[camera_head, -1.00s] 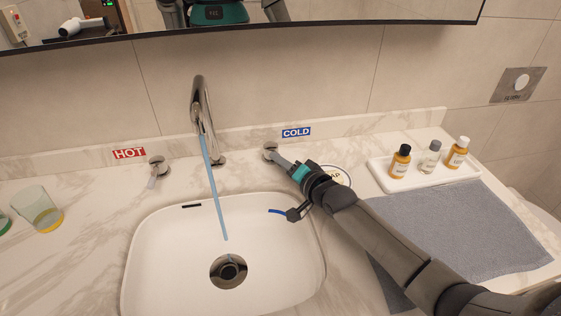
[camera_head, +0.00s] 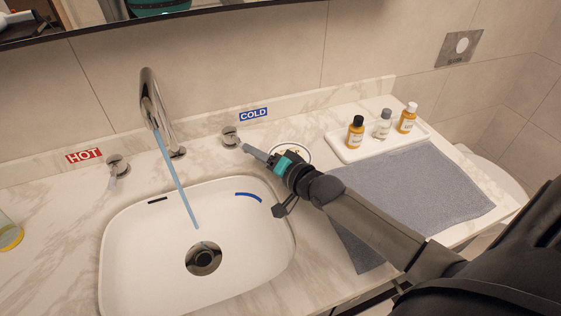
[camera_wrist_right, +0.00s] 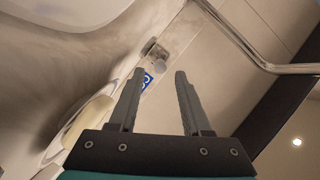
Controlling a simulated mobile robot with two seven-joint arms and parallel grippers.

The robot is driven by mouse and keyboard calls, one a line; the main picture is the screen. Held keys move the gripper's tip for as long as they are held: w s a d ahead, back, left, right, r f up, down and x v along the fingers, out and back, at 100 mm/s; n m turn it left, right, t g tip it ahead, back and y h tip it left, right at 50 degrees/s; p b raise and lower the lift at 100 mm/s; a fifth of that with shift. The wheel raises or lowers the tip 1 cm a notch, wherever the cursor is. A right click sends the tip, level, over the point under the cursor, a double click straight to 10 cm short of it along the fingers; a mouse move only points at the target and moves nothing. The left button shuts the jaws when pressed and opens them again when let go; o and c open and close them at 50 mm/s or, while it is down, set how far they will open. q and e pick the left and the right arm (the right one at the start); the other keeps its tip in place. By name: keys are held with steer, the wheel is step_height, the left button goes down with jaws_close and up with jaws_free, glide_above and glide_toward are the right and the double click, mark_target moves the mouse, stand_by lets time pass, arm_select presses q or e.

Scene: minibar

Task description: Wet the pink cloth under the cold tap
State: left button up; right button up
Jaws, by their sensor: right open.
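The cold tap's round metal knob (camera_head: 230,136) stands below the blue COLD label (camera_head: 253,114). My right gripper (camera_head: 246,148) is open just to the right of the knob, with a small gap. In the right wrist view the knob (camera_wrist_right: 156,52) shows beyond the open, empty fingers (camera_wrist_right: 160,74). Blue water (camera_head: 178,182) runs from the curved spout (camera_head: 148,95) into the white sink (camera_head: 130,230), near the drain (camera_head: 203,258). The hot tap (camera_head: 117,164) is left of the spout, by the red HOT label (camera_head: 84,155). No pink cloth shows. My left gripper is out of view.
A grey towel (camera_head: 420,190) lies on the marble counter at right. A white tray (camera_head: 352,155) behind it holds small bottles (camera_head: 356,133). A round soap item (camera_head: 297,151) is partly hidden behind my right gripper. A glass (camera_head: 9,233) stands at the left edge.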

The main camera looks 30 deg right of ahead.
steer(key=p+v, duration=0.2)
steer(key=v, duration=0.6)
steer(key=shift+s, duration=0.2)
